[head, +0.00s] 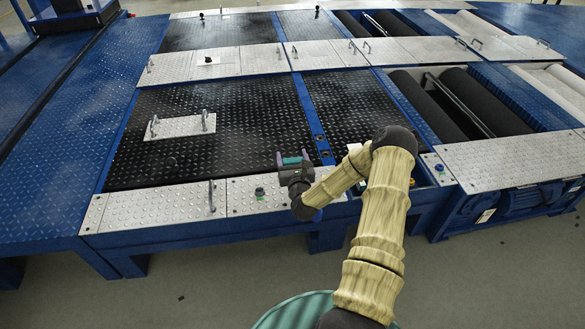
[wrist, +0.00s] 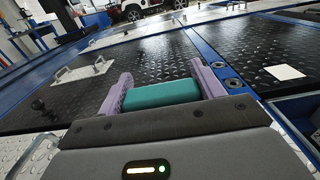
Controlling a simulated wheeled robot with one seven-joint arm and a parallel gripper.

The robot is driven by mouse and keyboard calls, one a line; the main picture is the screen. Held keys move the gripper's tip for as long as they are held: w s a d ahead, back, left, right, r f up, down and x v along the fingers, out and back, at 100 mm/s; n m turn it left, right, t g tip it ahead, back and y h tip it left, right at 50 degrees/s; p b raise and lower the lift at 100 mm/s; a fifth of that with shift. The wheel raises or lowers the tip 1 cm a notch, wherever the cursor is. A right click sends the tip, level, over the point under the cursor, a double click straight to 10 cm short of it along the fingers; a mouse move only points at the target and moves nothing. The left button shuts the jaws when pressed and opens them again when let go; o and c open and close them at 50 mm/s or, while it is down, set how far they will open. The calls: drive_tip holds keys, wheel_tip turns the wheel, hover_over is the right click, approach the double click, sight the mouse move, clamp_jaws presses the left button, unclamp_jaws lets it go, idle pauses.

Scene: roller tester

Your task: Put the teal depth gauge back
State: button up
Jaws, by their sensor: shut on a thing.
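My gripper (head: 291,160) is shut on the teal depth gauge (head: 291,161). In the wrist view the teal depth gauge (wrist: 161,94) shows as a teal block between the two purple fingers of my gripper (wrist: 163,92). In the head view I hold it above the near edge of the black plate (head: 240,135), close to the blue divider. The lower part of the gauge is hidden by the gripper body.
A white card (wrist: 286,72) lies on the plate right of the divider, which has round holes (wrist: 234,83). A handled silver panel (head: 180,127) lies left on the black plate. A dark knob (head: 170,162) stands nearby. Dark rollers (head: 428,105) lie to the right.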

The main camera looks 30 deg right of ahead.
wheel_tip(320, 180, down, 4)
drive_tip(key=shift+f+b, duration=0.2)
drive_tip(key=shift+b, duration=0.6)
drive_tip(key=shift+f, duration=0.15)
drive_tip(key=o, duration=1.2)
drive_tip(key=shift+r, duration=0.25)
drive_tip(key=p+v, duration=0.3)
drive_tip(key=v, duration=0.9)
drive_tip(key=shift+s, duration=0.1)
